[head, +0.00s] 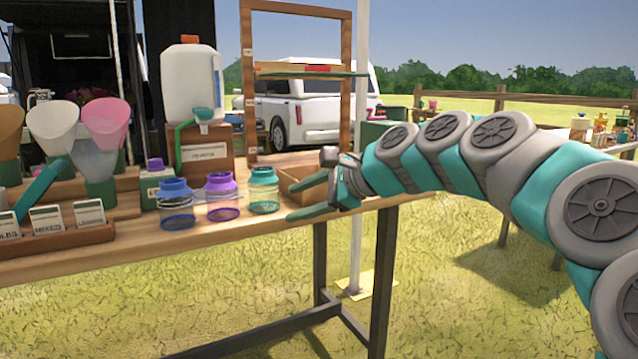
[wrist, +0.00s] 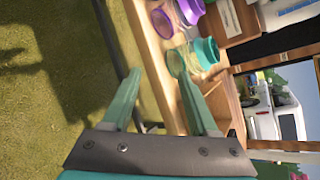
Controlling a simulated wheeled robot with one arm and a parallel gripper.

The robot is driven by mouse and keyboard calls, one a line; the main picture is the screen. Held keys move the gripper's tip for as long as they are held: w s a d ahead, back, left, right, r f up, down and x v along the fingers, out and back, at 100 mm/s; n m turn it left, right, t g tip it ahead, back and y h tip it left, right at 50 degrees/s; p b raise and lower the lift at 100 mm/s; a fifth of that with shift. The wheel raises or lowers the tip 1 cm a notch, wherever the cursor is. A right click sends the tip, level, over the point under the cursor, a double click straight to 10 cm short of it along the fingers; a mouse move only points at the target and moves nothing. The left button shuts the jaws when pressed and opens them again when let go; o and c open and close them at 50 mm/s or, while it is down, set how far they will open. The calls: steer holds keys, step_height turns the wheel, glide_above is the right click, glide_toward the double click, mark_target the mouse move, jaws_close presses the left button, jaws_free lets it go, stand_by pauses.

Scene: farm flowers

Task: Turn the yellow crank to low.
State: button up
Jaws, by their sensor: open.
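I cannot make out a yellow crank in either view. My gripper (head: 290,201) is open and empty at the right end of the wooden table (head: 160,252), its fingers pointing left. It is just right of a clear jar with a teal lid (head: 264,190), and a small wooden box (head: 305,178) is partly hidden behind it. In the wrist view the two green fingers (wrist: 155,64) are spread apart, one over grass and the other over the table edge beside the teal-lidded jar (wrist: 203,54).
Jars with a purple lid (head: 222,185) and a blue lid (head: 176,189) stand left of the teal one. Behind are a white water container (head: 191,85) and a wooden frame (head: 247,95). Funnels (head: 53,125) and seed packets (head: 90,214) fill the left. Open grass lies in front.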

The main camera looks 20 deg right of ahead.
steer(key=shift+s+a+f+n+g, duration=0.15)
steer(key=shift+s+a+f+n, duration=0.3)
steer(key=shift+a, duration=0.25)
steer(key=shift+s+a+f+n+g, duration=0.15)
steer(key=shift+s+a+f+n, duration=0.3)
steer(key=shift+a, duration=0.2)
